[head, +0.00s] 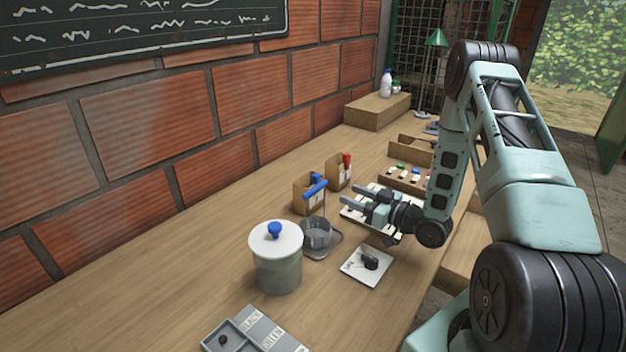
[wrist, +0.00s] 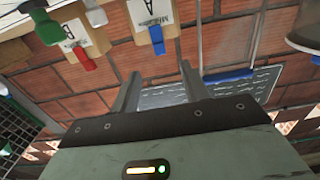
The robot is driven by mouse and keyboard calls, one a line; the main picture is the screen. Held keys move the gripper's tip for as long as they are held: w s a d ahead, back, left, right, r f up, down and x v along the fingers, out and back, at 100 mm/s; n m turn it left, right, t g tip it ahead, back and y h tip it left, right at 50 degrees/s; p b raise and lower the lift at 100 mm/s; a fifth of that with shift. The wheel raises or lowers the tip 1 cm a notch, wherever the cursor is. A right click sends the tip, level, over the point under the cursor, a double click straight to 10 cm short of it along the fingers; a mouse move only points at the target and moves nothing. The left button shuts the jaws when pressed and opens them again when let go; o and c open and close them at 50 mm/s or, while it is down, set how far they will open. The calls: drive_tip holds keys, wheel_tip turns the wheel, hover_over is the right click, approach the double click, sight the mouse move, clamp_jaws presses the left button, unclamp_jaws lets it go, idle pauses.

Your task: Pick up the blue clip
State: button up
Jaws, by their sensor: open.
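The blue clip (head: 317,179) sits on the top of a brown paper bag (head: 303,200) on the bench. In the wrist view, which looks upside down, the blue clip (wrist: 157,38) shows on the bag ahead, roughly in line with the gap between my fingers. My gripper (head: 344,197) is open and empty, to the right of the clip and pointing toward it. Its fingers also show in the wrist view (wrist: 160,72), apart from the clip. In the head view a blue bar handle partly covers the bag.
A second bag has a red clip (head: 346,161). A lidded canister (head: 276,262), a white plate (head: 367,267) and a grey tray (head: 255,333) stand nearer. The brick wall is behind.

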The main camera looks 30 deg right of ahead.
sight(319, 179)
drive_tip(key=x, duration=0.9)
drive_tip(key=shift+w+a, duration=0.1)
drive_tip(key=shift+w, duration=0.15)
drive_tip(key=shift+r+p+x, duration=0.15)
drive_tip(key=shift+p+x, duration=0.15)
drive_tip(key=shift+x, duration=1)
drive_tip(key=shift+r+p+x, duration=0.15)
drive_tip(key=shift+p+x, duration=0.15)
drive_tip(key=shift+x, duration=1.05)
clamp_jaws()
